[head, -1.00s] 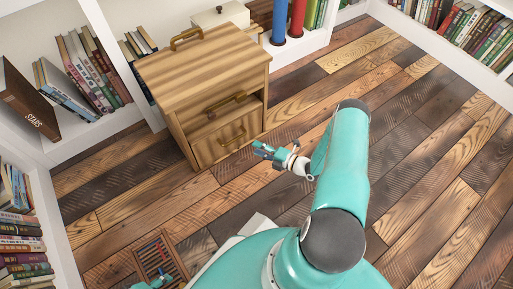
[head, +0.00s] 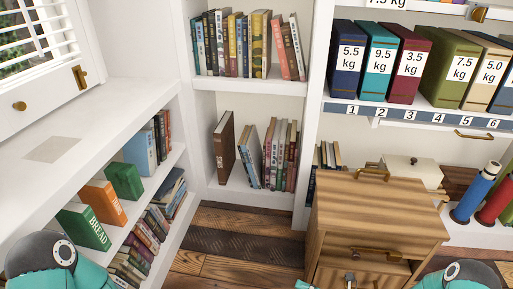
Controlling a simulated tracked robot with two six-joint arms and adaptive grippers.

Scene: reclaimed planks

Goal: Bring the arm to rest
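In the head view my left arm shows only as a rounded teal and dark grey joint at the bottom left; its gripper is out of the picture. My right arm shows as a similar joint at the bottom right. A small teal piece (head: 305,285), which looks like part of my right gripper, shows at the bottom edge in front of the wooden cabinet (head: 380,215). Its fingers are mostly cut off, so I cannot tell whether it is open or holds anything. I cannot tell whether it touches the cabinet.
White shelves with books (head: 250,45) stand ahead and at left. Numbered weight-labelled binders (head: 380,62) stand upper right. A cream box (head: 414,172) sits behind the cabinet. Blue (head: 474,192) and red (head: 495,202) cylinders stand at right. Some plank floor (head: 235,240) is clear.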

